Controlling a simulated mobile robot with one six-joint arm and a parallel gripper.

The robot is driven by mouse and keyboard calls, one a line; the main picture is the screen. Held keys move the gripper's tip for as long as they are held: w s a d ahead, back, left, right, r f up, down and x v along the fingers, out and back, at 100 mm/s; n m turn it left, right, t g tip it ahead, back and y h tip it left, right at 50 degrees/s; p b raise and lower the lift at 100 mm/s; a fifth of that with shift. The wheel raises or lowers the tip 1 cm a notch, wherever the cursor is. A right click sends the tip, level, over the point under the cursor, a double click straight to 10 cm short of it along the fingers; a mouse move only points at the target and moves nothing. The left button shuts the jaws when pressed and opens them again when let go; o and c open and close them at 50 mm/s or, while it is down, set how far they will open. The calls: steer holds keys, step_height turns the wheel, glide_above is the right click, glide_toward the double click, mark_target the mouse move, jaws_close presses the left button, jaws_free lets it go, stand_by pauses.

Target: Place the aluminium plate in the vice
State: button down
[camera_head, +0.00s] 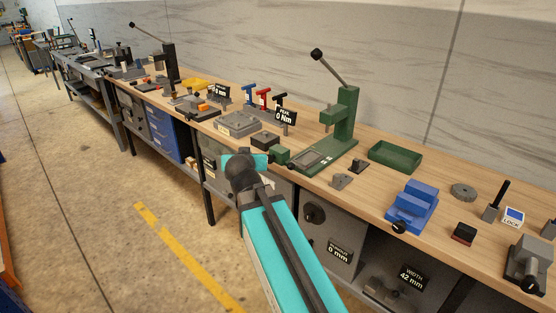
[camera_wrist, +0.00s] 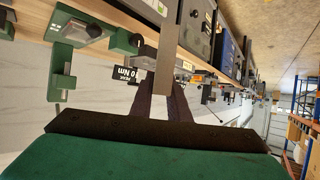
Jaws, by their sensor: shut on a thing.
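My gripper (camera_wrist: 163,92) is shut on a flat grey-brown bar, which I take for the aluminium plate (camera_wrist: 168,45). A grey vice-like device (camera_head: 530,262) stands at the far right. The plate touches neither.
A green lever press (camera_head: 345,120) stands on the wooden bench just beyond my arm. A green tray (camera_head: 395,157), a grey disc (camera_head: 463,190) and a dark red-topped block (camera_head: 464,233) lie around the blue vice. Small signs and tools crowd the bench to the left. The floor in front is clear.

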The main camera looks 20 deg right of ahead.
steer(key=w+a+r+n+y, duration=0.1)
steer(key=a+r+n+y, duration=0.3)
steer(key=a, duration=0.2)
steer(key=shift+w+a+r+t+y, duration=0.15)
steer(key=shift+w+r+t+y, duration=0.15)
steer(key=shift+w+t, duration=0.1)
steer(key=shift+f, duration=0.1)
